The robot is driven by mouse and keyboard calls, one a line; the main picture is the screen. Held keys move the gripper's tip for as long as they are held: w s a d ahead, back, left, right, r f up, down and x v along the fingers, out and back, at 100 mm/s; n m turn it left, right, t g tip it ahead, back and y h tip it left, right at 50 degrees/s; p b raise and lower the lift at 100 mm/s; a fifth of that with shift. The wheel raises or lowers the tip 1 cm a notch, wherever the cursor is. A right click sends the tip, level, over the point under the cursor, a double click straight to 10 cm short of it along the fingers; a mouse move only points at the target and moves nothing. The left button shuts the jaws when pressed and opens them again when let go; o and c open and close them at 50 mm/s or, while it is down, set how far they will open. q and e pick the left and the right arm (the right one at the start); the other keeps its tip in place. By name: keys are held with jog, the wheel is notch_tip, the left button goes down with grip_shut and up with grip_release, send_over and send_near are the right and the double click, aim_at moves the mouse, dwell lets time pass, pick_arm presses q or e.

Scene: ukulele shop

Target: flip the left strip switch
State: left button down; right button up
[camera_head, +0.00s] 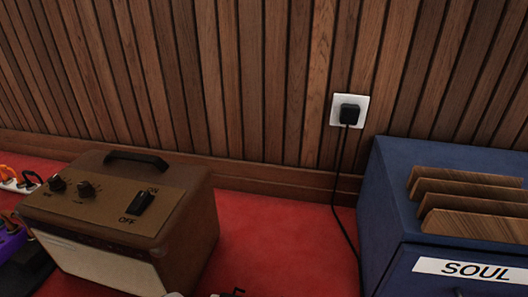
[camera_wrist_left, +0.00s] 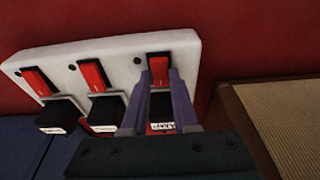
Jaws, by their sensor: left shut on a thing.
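A white power strip (camera_wrist_left: 120,60) fills the upper part of the left wrist view. It carries a row of red rocker switches in black frames: a left one (camera_wrist_left: 36,82), a middle one (camera_wrist_left: 92,74) and a right one (camera_wrist_left: 158,66). A black plug with a white label sits below each switch. My left gripper (camera_wrist_left: 160,78) has its fingers around the right-hand plug (camera_wrist_left: 161,105), shut on it, with the tips beside the lower end of the right switch. The strip's end also shows at the left edge of the head view (camera_head: 20,187). My right gripper is not in view.
A brown amplifier (camera_head: 180,225) with an ON/OFF switch (camera_head: 140,203) stands close to the strip. A wall outlet (camera_head: 349,111) holds a black plug and cable. A blue crate (camera_head: 400,180) marked SOUL stands right.

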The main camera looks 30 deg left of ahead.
pick_arm(q)
jog(key=shift+w+g, duration=0.2)
jog(key=shift+g, duration=0.7)
jog(key=shift+s, duration=0.1)
jog(key=c, duration=0.7)
grip_release()
jog(key=shift+r, duration=0.1)
jog(key=r+p, duration=0.6)
jog(key=s+r+p, duration=0.1)
jog(key=r+p, duration=0.2)
jog(key=shift+r+p, duration=0.4)
jog(key=shift+w, duration=0.1)
